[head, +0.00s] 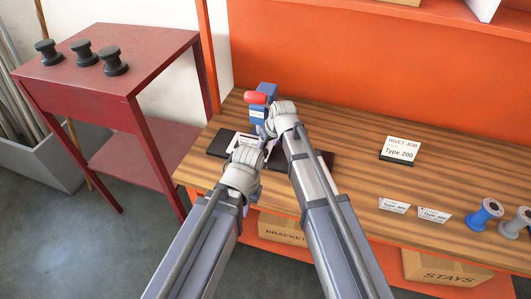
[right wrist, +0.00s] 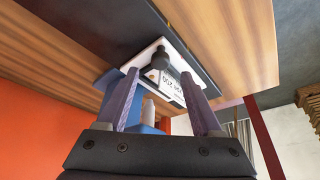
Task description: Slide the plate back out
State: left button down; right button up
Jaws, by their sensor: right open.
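A blue press-like device (head: 258,112) with a red knob (head: 257,98) stands on the workbench. A white plate (head: 240,143), partly hidden by my arms, lies on a dark mat (head: 217,143) in front of it. In the right wrist view the white plate (right wrist: 203,72) has a dark piece and a printed label on or above it. My right gripper (head: 268,133) is beside the device. Its open fingers (right wrist: 160,76) show on either side of the label, with a visible gap. My left gripper (head: 245,160) is over the mat; its fingers are hard to make out.
A sign reading "Type 200" (head: 401,149) stands right on the bench. Smaller cards (head: 394,205) and blue and grey spools (head: 484,213) sit near the front edge. A red side table (head: 110,70) holds dark knobs. Cardboard boxes (head: 440,268) are below.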

aim_at(265, 150)
jog(key=b+x, duration=0.3)
jog(key=x, duration=0.2)
jog(key=shift+b, duration=0.35)
grip_shut()
dwell(1.1)
